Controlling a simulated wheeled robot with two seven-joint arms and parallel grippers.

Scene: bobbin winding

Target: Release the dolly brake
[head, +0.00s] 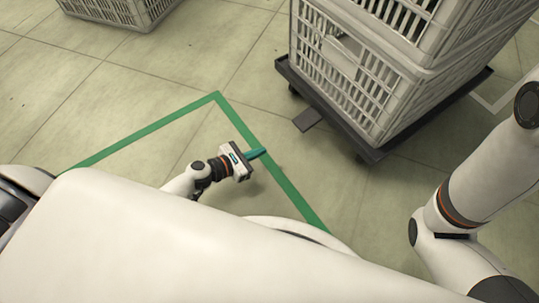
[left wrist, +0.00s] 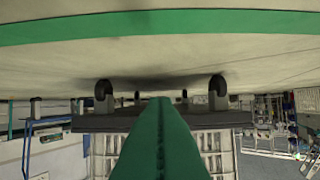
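The black dolly (head: 369,153) stands on the floor at upper right in the head view, loaded with stacked crates. A flat dark pedal (head: 307,120), which looks like the brake, sticks out low from its near left side. My left gripper (head: 257,153) is low over the floor, left of and nearer than the pedal, apart from it. Its teal fingers look closed together and empty. In the left wrist view, which is upside down, the fingers (left wrist: 161,125) point at the dolly (left wrist: 95,122) and cover its middle; I cannot make out the pedal there. My right gripper is out of view.
Light grey crates (head: 345,75) are stacked on the dolly. Another crate (head: 115,10) stands at top left. A green line (head: 150,133) marks the floor below my left gripper. Dolly casters (left wrist: 217,88) show in the left wrist view. The floor between gripper and pedal is clear.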

